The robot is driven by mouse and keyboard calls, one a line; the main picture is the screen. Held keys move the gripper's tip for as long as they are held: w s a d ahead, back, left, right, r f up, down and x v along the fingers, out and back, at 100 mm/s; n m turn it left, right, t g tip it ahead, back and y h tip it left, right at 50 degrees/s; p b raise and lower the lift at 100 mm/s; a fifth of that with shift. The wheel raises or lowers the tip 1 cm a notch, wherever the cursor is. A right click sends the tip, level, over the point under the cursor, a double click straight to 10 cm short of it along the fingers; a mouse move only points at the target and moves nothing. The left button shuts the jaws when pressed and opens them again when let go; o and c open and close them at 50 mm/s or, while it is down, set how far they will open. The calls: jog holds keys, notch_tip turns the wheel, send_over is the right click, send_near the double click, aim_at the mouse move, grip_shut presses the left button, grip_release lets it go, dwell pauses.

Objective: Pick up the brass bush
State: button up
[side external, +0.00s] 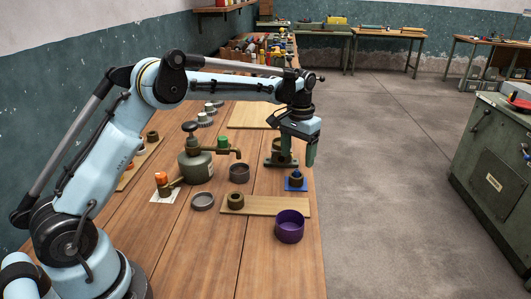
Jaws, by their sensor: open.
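A short, dark brassy ring (235,200), which looks like the brass bush, stands on a pale wooden board (268,208) near the bench's right edge. A similar brown ring (152,135) stands on another board at the left. A small dark part (296,176) sits on a blue square piece (296,186) at the bench edge. My gripper (298,160) is open and points down above and just behind the blue piece, apart from the ring on the board.
A purple bowl (290,226) stands at the front edge of the board. The front bench planks are clear.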

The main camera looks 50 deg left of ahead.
aim_at(296, 170)
jog(key=shift+s+d+f, duration=0.1)
jog(key=shift+f, duration=1.6)
jog(key=shift+s+d+f, duration=0.1)
jog(key=shift+f, duration=1.6)
jog(key=shift+c, duration=0.2)
jog(key=c, duration=1.3)
notch_tip(296, 170, up, 10)
jog(key=shift+f, duration=0.1)
jog(key=shift+c, duration=0.2)
jog(key=shift+f, duration=0.95)
